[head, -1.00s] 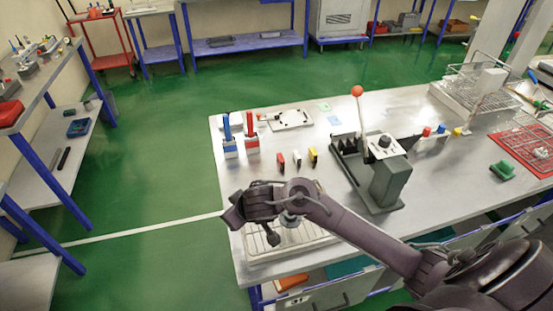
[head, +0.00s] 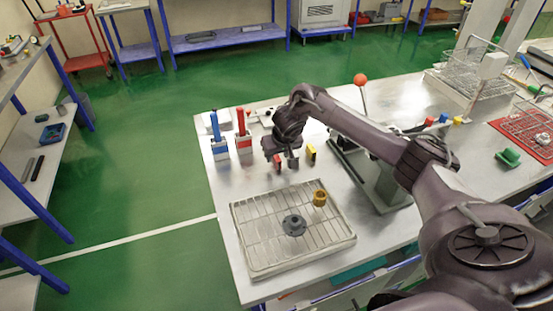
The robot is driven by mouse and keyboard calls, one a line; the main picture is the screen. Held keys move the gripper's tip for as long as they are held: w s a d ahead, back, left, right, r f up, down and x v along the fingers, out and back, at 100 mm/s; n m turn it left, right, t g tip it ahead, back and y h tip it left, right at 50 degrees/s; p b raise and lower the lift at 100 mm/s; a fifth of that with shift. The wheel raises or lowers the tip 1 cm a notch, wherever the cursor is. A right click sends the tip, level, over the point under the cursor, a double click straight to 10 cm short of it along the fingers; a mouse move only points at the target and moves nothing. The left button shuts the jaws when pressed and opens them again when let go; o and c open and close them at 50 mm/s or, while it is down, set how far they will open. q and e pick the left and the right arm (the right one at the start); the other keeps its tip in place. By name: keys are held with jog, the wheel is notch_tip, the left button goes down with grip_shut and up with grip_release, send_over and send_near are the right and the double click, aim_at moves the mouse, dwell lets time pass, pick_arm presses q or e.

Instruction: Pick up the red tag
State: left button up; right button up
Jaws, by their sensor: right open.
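My right gripper (head: 283,162) points down over the metal table, fingers apart and open. In the earlier view a small red tag stands in a row with a black tag and a yellow tag. Now the gripper covers the place where the red and black tags stood, so I cannot make out the red tag. The yellow tag (head: 311,152) still shows just right of the gripper. I cannot tell whether the fingers are around or above the red tag. My left gripper is not in view.
A blue-handled block (head: 220,148) and a red-handled block (head: 243,145) stand left of the gripper. A wire rack tray (head: 255,259) in front holds a grey round part (head: 294,225) and a brass cylinder (head: 320,197). A lever press with a red ball (head: 360,79) stands right.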

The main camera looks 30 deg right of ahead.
jog(key=shift+x, duration=1.1)
jog(key=shift+w+f, duration=0.15)
jog(key=c, duration=0.9)
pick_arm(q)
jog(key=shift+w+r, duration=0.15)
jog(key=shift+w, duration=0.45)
pick_arm(e)
grip_shut()
